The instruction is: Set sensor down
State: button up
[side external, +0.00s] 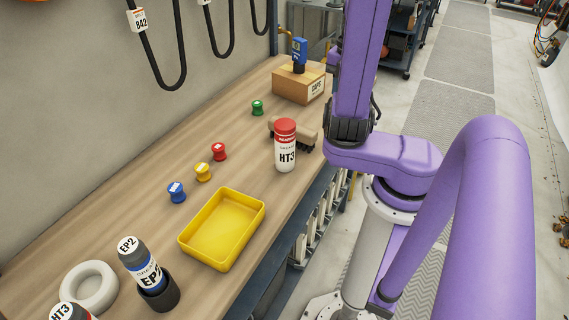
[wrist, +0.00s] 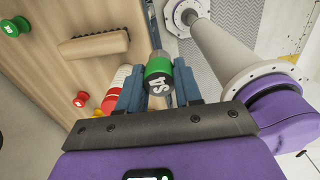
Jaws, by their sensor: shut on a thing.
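My gripper (wrist: 149,88) shows in the wrist view with its blue fingers shut on a short cylinder (wrist: 159,69). This cylinder is green with a grey end and white marking that looks like "S4". It may be the sensor; I cannot confirm this. It is held near the edge of the wooden bench (wrist: 55,80), with the floor showing beyond it. I cannot make out my gripper or the held cylinder in the side external view. A blue device (side external: 299,50) with a dark base stands on a cardboard box (side external: 298,87) at the bench's far end.
A red-capped HT3 bottle (side external: 285,152) stands beside a brush (side external: 303,132) at the bench edge. Green (side external: 257,107), red (side external: 219,151), yellow (side external: 202,172) and blue (side external: 177,192) spools stand behind the yellow tray (side external: 190,249).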

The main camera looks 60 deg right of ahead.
jog(key=shift+w+a+r, duration=0.15)
jog(key=shift+w+r, duration=0.05)
jog(key=shift+r, duration=0.4)
jog(key=shift+w+a+r, duration=0.1)
jog(key=shift+w+r, duration=0.1)
jog(key=shift+r, duration=0.4)
jog(key=w+a+m, duration=0.1)
jog(key=w+a, duration=0.4)
jog(key=a, duration=0.4)
jog(key=w+a+m, duration=0.1)
jog(key=w+a, duration=0.5)
jog(key=a, duration=0.4)
jog(key=shift+s+d+f, duration=0.1)
jog(key=shift+d+f, duration=0.05)
jog(key=shift+f, duration=2.85)
jog(key=shift+s+d+f, duration=0.1)
jog(key=shift+d+f, duration=0.1)
jog(key=shift+f, duration=2.75)
jog(key=shift+s+d+f, duration=0.1)
jog(key=shift+d+f, duration=0.05)
jog(key=shift+f, duration=2.85)
jog(key=shift+f, duration=0.1)
jog(key=o, duration=1.1)
